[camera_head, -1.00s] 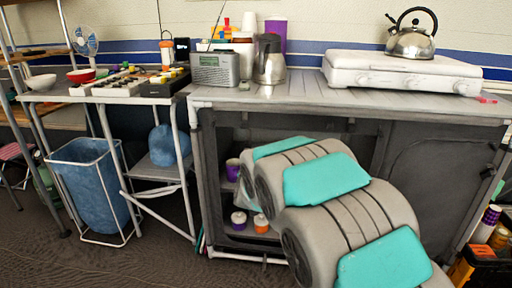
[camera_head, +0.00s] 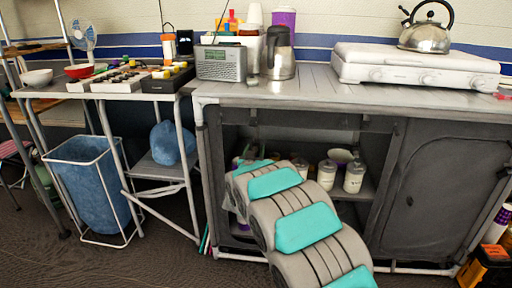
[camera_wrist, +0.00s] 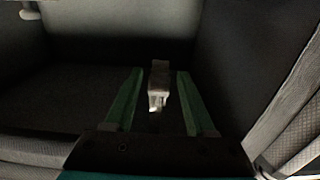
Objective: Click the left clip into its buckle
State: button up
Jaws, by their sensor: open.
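In the wrist view, my gripper (camera_wrist: 159,103) is open, with one green finger on each side. A small pale grey piece (camera_wrist: 159,78) with a bright lower end stands between the fingers, with a gap on both sides. It looks like a clip or buckle part, but the dim light does not show which, or how far ahead of the fingertips it is. In the head view my arm reaches into the open left part of the grey cabinet (camera_head: 395,130), and my gripper is hidden behind my own arm links. I cannot make out a separate clip and buckle.
Several white jars (camera_head: 326,173) stand on the cabinet shelf right of my arm. The right cabinet door (camera_head: 440,185) is closed. A stove (camera_head: 415,68) with a kettle (camera_head: 425,35), a metal jug (camera_head: 279,55) and a radio (camera_head: 221,64) stand on top. A blue bin (camera_head: 88,185) is at left.

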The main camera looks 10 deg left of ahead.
jog(key=shift+w+f, duration=0.15)
jog(key=shift+w, duration=0.4)
jog(key=shift+w+d, duration=0.1)
jog(key=shift+w, duration=0.65)
grip_shut()
dwell(0.5)
